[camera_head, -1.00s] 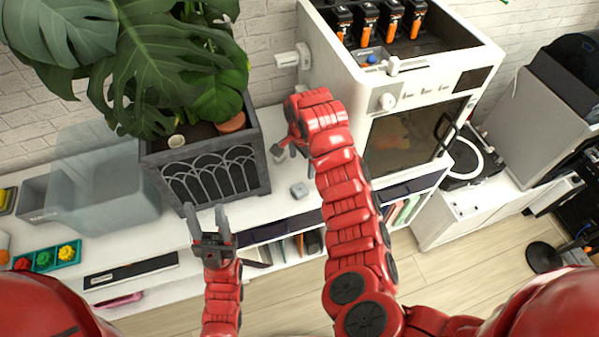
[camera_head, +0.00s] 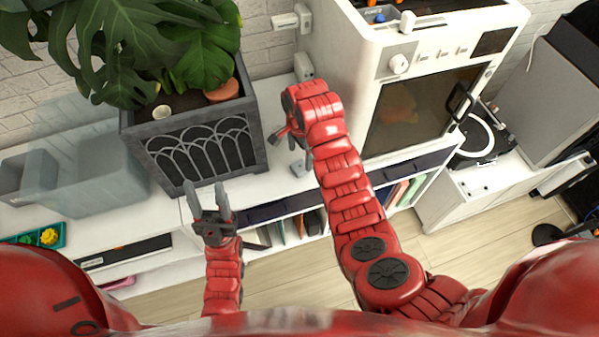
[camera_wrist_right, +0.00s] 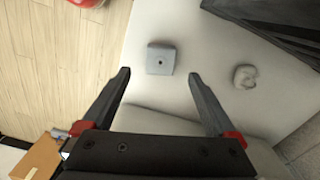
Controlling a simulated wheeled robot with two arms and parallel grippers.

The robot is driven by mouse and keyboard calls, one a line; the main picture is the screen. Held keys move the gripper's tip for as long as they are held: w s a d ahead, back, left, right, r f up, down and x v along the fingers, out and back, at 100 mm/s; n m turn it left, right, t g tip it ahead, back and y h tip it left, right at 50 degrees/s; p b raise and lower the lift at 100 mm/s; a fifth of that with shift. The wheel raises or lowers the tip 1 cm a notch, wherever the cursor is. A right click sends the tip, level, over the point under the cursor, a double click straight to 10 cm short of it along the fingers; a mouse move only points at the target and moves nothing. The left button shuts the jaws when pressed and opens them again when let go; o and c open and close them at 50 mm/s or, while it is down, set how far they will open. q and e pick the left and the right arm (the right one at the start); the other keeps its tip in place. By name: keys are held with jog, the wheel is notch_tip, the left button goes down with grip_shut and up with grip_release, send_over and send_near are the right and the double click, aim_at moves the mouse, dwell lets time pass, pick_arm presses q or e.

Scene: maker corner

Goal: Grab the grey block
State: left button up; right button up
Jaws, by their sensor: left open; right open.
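The grey block (camera_wrist_right: 160,58) is a small square piece with a dark hole in its top. It lies on the white cabinet top, just past and between my right fingertips in the right wrist view. In the head view the grey block (camera_head: 298,169) is partly hidden by my right gripper (camera_head: 290,148), which points down beside it. My right gripper (camera_wrist_right: 160,76) is open with nothing between its fingers. My left gripper (camera_head: 206,190) is open and empty, at the cabinet's front edge below the planter.
A dark planter (camera_head: 195,150) with a leafy plant stands left of the block, and a white machine (camera_head: 400,70) stands right. A small pale rounded object (camera_wrist_right: 245,77) lies right of the block in the wrist view. A translucent bin (camera_head: 95,185) sits at left.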

aim_at(300, 166)
jog(key=shift+f+p, duration=0.4)
jog(key=shift+p, duration=0.1)
notch_tip(300, 166, down, 4)
jog(key=shift+r+p, duration=0.1)
jog(key=shift+p, duration=0.85)
jog(key=shift+f, duration=0.4)
grip_shut()
jog(key=shift+r, duration=0.15)
